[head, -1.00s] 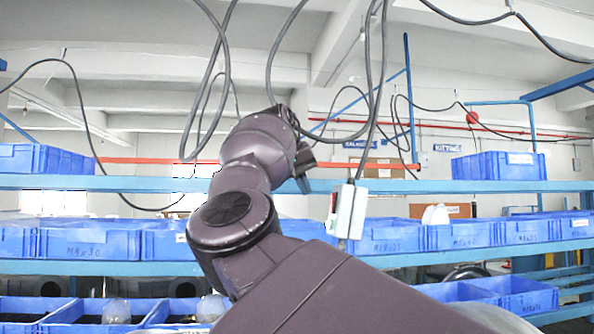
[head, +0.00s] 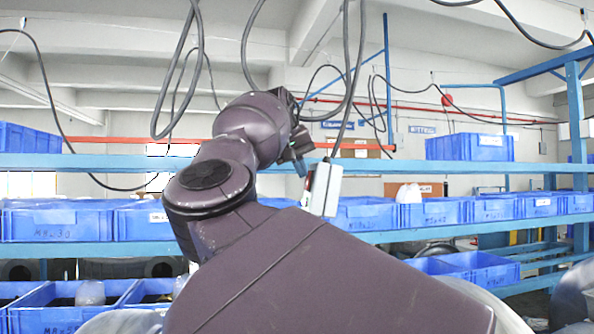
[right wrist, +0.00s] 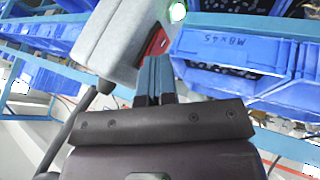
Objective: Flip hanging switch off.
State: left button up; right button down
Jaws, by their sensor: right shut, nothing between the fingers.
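The hanging switch (head: 326,189) is a pale grey-white box on a dark cable, hanging slightly tilted in front of the shelves in the head view. The right wrist view shows the box (right wrist: 118,38) close up, with a red rocker (right wrist: 157,43) on its side and a bright green light (right wrist: 178,11) near its end. My right gripper (head: 302,166) is just left of the box. Its blue-grey fingers (right wrist: 156,66) are shut and empty, with the tips right at the red rocker; I cannot tell whether they touch. My left gripper is out of view.
Blue shelves (head: 400,168) with several blue crates (head: 470,147) stand behind the switch. Dark cables (head: 352,60) hang from above around my arm. The wrist view shows a blue crate (right wrist: 235,90) beyond the fingers.

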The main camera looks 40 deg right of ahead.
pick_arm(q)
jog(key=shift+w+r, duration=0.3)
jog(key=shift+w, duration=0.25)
pick_arm(e)
jog(key=shift+w+d+r, duration=0.1)
jog(key=shift+w+r, duration=0.05)
jog(key=shift+r, duration=0.6)
jog(key=shift+w, duration=0.1)
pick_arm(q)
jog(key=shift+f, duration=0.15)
